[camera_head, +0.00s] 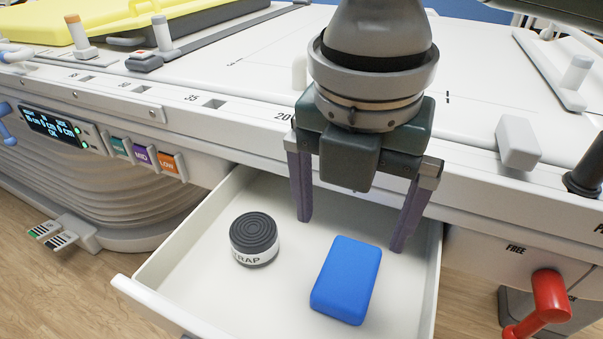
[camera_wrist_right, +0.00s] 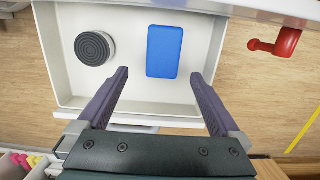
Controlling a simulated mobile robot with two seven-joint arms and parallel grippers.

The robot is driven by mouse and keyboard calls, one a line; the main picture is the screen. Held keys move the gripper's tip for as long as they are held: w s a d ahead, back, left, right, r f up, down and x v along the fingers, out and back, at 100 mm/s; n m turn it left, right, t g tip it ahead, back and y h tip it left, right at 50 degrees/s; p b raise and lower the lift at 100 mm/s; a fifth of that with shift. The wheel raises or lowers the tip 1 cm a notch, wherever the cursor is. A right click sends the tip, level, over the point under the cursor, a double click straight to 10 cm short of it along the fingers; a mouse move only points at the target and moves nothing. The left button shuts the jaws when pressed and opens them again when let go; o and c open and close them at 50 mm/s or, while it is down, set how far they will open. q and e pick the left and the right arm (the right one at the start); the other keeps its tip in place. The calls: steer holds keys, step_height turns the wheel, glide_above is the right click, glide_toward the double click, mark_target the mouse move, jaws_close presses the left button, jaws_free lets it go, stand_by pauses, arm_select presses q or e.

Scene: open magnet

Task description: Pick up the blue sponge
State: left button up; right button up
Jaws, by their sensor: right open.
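The blue sponge (camera_head: 346,282) lies flat in an open white drawer (camera_head: 180,262), right of its middle. It also shows in the right wrist view (camera_wrist_right: 165,50), between the lines of the two fingers. My right gripper (camera_head: 350,233) is open and empty, pointing down over the back of the drawer. Its purple fingers stand apart, on either side of the sponge's line and behind it in the head view. They do not appear to touch the sponge. In the right wrist view the gripper (camera_wrist_right: 159,75) also shows nothing between its fingers. My left gripper is not in view.
A round black-and-white strap roll (camera_head: 254,238) sits left of the sponge in the drawer, with bare floor between them. The drawer's walls surround both. A white table edge (camera_head: 240,140) runs above the drawer's back. A red handle (camera_head: 545,300) is at right.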

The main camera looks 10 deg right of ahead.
mark_target(350, 270)
steer(key=f+b, duration=0.1)
steer(key=f, duration=0.2)
steer(key=d+f+b, duration=0.1)
steer(key=f, duration=0.2)
steer(key=f+b, duration=0.1)
steer(key=f, duration=0.2)
steer(key=shift+w+d+f, duration=0.15)
steer(key=shift+w, duration=0.05)
steer(key=shift+f, duration=0.3)
steer(key=shift+w, duration=0.1)
steer(key=c, duration=1.2)
steer(key=shift+o, duration=0.2)
steer(key=shift+r, duration=0.15)
step_height(350, 270, up, 20)
steer(key=p, duration=0.5)
steer(key=shift+p, duration=0.35)
